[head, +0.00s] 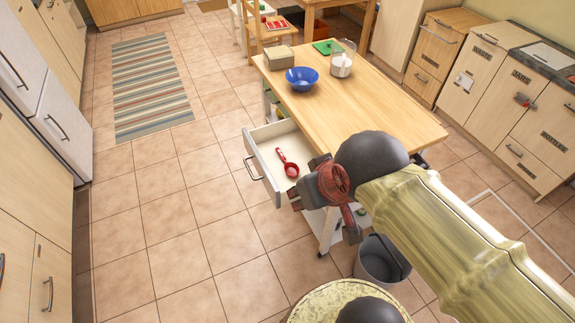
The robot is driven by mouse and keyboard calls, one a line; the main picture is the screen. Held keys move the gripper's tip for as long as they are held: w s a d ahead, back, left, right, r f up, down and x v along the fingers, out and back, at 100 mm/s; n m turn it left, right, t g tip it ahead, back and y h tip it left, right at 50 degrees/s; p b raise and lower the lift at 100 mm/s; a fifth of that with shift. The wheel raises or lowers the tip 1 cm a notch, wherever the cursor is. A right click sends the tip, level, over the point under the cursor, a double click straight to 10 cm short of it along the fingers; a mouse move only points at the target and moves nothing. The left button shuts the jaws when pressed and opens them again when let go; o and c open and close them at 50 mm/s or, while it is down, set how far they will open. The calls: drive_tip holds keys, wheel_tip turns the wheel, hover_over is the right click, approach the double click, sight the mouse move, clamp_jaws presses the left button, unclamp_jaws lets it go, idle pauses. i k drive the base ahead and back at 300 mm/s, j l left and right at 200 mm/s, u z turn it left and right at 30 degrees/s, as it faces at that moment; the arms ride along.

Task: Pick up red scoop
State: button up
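The red scoop (289,165) lies in the open white drawer (258,143) on the left side of the wooden table. Its handle points toward the back left and its bowl is toward the front. My gripper (328,197) is to the right of the scoop and nearer the camera, apart from it. It overlaps the front right part of the drawer in the picture. My wrist and arm partly hide the fingers, so I cannot tell how far apart they are. Nothing is visibly held.
A grey bin (378,262) stands below my arm. Tiled floor is free left of the drawer, with a striped rug (150,85) beyond.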

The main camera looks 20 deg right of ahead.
sight(292, 170)
drive_tip(key=i+j+z, duration=0.1)
drive_tip(key=i+z, duration=0.2)
drive_tip(key=i, duration=0.2)
drive_tip(key=i+j+z, duration=0.25)
drive_tip(key=i, duration=0.25)
